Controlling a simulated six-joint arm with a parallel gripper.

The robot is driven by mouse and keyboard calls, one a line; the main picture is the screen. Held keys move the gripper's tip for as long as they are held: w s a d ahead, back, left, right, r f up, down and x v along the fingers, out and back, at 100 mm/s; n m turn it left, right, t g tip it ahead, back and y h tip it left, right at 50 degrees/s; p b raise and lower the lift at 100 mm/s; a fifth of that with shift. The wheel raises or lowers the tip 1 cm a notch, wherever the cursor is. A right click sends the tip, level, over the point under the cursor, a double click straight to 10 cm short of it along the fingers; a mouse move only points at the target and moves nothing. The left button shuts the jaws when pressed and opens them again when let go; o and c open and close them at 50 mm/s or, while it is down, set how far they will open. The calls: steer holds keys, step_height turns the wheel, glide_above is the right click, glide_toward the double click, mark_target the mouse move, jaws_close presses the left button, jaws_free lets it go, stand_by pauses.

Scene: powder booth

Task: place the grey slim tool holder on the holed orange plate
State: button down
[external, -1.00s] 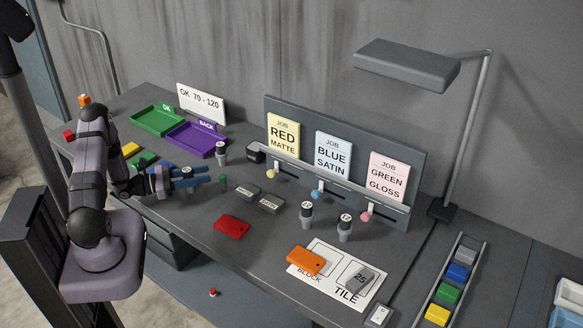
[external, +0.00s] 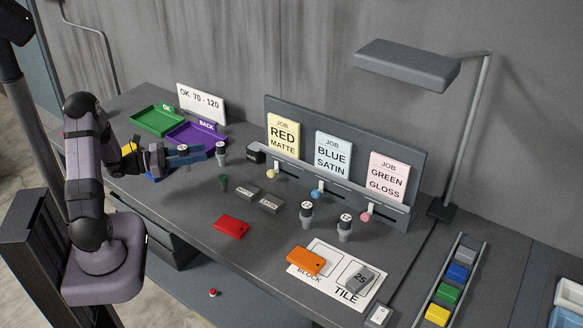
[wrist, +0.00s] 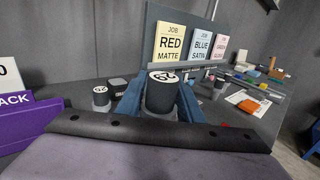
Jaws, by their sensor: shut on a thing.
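My gripper (external: 184,153) has its blue fingers closed around a dark-capped tool holder with a white mark on its top, seen large in the wrist view (wrist: 162,92). Its lower part is mostly hidden by the fingers and the wrist, and I cannot tell if it touches the table. A similar grey tool holder with a black cap (external: 222,155) stands upright just right of my fingertips; in the wrist view it seems to be the one at the left (wrist: 101,97). The holed orange plate (external: 306,262) lies flat on the white sheet, far to the right of my gripper.
Two more capped holders (external: 307,220) stand before the job-card rack (external: 345,165). A grey 25 block (external: 359,278) sits beside the orange plate. Purple tray (external: 190,140) is behind.

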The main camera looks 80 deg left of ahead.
steer(key=w+d+m+g+h, duration=0.2)
steer(key=w+d+m+h, duration=0.35)
steer(key=d, duration=0.85)
steer(key=w+d+m+g+h, duration=0.3)
steer(key=w+d+h, duration=0.3)
steer(key=w+d, duration=0.65)
steer(key=w+d+m+g+h, duration=0.2)
steer(key=w+d+m+h, duration=0.3)
steer(key=d, duration=1)
step_height(320, 180, up, 3)
steer(key=n+t+y, duration=0.2)
steer(key=n, duration=0.1)
glide_above(318, 264)
steer(key=shift+h, duration=0.25)
steer(key=shift+f+p, duration=1.55)
steer(key=shift+f, duration=3.55)
steer(key=shift+f, duration=0.1)
